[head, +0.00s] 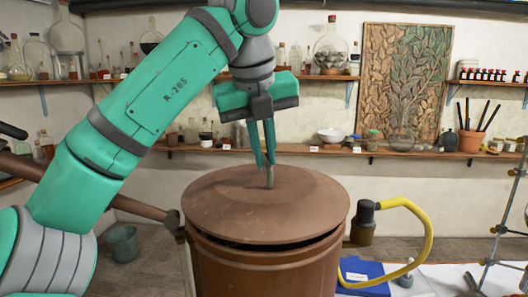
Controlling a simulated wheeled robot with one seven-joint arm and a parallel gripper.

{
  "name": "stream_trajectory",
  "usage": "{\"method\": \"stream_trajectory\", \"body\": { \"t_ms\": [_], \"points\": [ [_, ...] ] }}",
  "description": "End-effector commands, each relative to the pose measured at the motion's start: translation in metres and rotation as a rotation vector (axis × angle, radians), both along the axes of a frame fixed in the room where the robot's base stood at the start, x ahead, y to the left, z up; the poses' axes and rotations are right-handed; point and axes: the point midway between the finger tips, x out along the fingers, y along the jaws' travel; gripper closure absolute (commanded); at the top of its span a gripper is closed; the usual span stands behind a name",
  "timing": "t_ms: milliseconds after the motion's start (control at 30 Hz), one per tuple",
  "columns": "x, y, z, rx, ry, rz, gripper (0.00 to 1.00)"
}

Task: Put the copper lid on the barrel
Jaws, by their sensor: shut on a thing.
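The copper lid (225,208) is a wide brown disc with a slightly raised middle and a thin upright handle at its centre. My gripper (269,168) is above the lid with its green fingers shut on that handle. The barrel (265,272) is a brown round vessel directly below the lid. The lid covers its mouth, and a dark gap shows between the lid's front edge and the barrel's rim. Whether the lid touches the rim at the back is hidden.
A yellow hose (425,235) with a dark end piece (363,222) is right of the barrel. A blue item (367,275) lies on a white surface beside it. A metal stand (500,225) is at the far right. A bucket (122,243) stands on the floor at left.

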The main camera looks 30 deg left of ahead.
Motion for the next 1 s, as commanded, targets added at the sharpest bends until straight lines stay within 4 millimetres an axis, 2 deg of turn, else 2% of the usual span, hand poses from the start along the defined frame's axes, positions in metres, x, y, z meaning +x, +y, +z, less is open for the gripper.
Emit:
{"method": "stream_trajectory", "body": {
  "t_ms": [600,1000],
  "points": [
    [0.0,0.0,-0.014,0.001,-0.002,0.0,1.0],
    [0.0,0.0,-0.015,0.001,-0.002,0.0,1.0]
  ]
}}
